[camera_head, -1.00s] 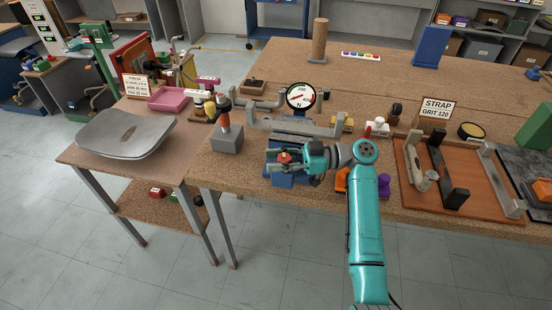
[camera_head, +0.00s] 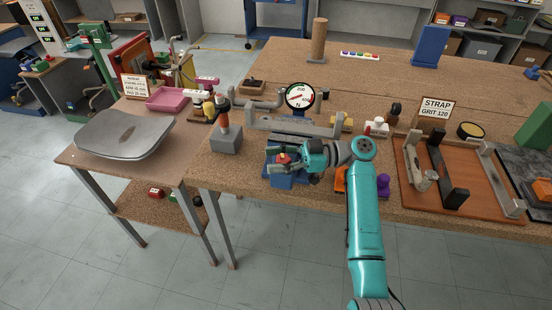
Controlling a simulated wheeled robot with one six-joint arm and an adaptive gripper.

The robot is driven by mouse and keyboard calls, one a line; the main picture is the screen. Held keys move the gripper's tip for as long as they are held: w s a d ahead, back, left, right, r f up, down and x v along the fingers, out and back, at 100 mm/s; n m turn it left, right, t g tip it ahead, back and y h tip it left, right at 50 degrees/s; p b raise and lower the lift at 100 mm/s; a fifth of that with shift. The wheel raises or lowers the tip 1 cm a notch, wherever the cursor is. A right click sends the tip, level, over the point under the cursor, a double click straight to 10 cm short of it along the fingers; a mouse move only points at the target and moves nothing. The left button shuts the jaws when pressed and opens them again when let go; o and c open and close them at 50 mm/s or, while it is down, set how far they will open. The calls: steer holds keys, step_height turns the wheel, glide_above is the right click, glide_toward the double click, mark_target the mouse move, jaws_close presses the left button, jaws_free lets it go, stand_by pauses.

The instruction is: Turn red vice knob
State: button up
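The small red vice knob (camera_head: 283,158) sits on top of the blue vice (camera_head: 283,180) near the front edge of the wooden workbench. My gripper (camera_head: 281,160) reaches in from the right, with its dark fingers at the knob, one on the far side and one on the near side. The red top shows between them. The fingers hide part of the knob and the vice. It is too small to tell whether they press on the knob.
A gauge (camera_head: 300,96) and a long grey metal fixture (camera_head: 300,123) stand just behind the vice. Orange and purple parts (camera_head: 383,184) lie close by my arm on the right.

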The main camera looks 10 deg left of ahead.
steer(key=shift+s, duration=0.1)
step_height(320, 180, up, 10)
stand_by(0.6)
